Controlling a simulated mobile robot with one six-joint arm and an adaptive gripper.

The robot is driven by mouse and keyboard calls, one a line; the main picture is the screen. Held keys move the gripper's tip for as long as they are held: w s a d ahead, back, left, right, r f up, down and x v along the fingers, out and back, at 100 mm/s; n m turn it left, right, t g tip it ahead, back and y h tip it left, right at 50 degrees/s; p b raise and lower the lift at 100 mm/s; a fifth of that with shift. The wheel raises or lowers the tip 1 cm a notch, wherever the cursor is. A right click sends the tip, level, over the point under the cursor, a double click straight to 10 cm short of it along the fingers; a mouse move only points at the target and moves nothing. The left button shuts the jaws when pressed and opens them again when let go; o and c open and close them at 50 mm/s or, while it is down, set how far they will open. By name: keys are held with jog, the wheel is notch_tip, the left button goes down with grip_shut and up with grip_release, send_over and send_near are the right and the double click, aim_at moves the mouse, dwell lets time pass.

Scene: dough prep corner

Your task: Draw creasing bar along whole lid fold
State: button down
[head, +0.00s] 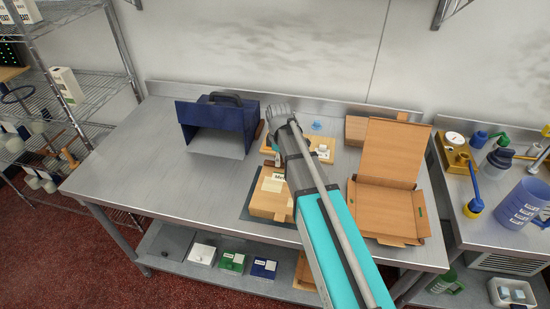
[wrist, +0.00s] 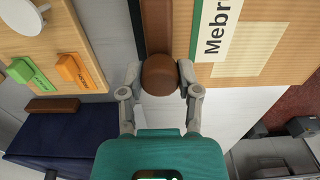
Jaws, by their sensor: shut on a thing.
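My gripper (wrist: 162,86) is shut on a round-ended brown piece, which I take for the creasing bar (wrist: 159,69). A brown strip runs up from it in the wrist view, beside a cardboard box (wrist: 250,65) with a "Mebr" label. Whether that strip is part of the bar, and whether the bar touches the box, I cannot tell. In the head view my arm covers most of the gripper and part of this labelled box (head: 268,203). A larger cardboard box (head: 385,207) stands open at right, its lid (head: 392,150) raised at the back.
A navy box (head: 220,125) with a handle stands at back left. A wooden board (wrist: 40,30) carries a green block (wrist: 35,75) and an orange block (wrist: 75,70). A brown block (wrist: 52,107) lies between board and navy box. The steel table (head: 135,165) is clear at left.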

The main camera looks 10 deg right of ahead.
jog(key=shift+s+d, duration=0.25)
jog(key=shift+d, duration=0.45)
jog(key=shift+s+d, duration=0.2)
jog(key=shift+d, duration=0.5)
jog(key=shift+s+d, duration=0.25)
jog(key=shift+d, duration=0.45)
jog(key=shift+r, duration=0.1)
jog(key=shift+r+p, duration=2.4)
jog(key=shift+p, duration=0.1)
jog(key=shift+f, duration=0.1)
jog(key=shift+f+b, duration=0.45)
jog(key=shift+b, duration=0.1)
